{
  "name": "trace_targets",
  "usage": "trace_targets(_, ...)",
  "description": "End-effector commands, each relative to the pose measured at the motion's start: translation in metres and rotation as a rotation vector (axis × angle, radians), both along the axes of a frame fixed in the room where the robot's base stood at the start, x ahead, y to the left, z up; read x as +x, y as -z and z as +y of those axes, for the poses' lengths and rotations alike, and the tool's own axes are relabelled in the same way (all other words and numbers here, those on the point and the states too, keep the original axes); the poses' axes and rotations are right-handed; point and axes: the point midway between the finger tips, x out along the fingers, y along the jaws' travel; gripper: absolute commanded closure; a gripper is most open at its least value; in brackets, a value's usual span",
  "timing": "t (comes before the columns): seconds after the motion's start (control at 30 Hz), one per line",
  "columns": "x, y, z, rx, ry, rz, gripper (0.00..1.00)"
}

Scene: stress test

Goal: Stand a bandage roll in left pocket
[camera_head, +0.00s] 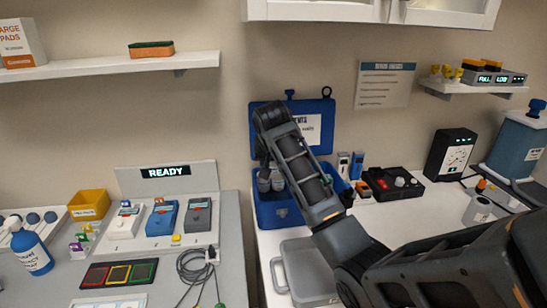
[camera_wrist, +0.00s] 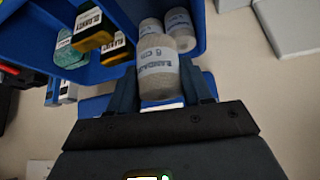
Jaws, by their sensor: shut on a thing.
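My gripper (camera_wrist: 161,78) is shut on a bandage roll (camera_wrist: 157,56) in the wrist view, one finger on each side. The held roll is pale grey with a blue-lettered band. Two similar rolls, one (camera_wrist: 150,27) and another (camera_wrist: 180,28), stand just beyond it in a pocket of the blue case (camera_head: 272,215). In the head view rolls (camera_head: 264,184) show at the case's left side. I cannot tell how deep the held roll sits or whether it touches the others.
The case's blue lid (camera_head: 262,110) stands open behind. Yellow-and-black blanket packs (camera_wrist: 95,27) fill another pocket.

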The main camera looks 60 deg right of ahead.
Motion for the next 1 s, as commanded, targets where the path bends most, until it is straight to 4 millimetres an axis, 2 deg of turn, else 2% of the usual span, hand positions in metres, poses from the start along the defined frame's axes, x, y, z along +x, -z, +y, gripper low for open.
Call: trace_targets(1.0,0.000,0.074,0.000,0.000,0.000,0.000,0.80)
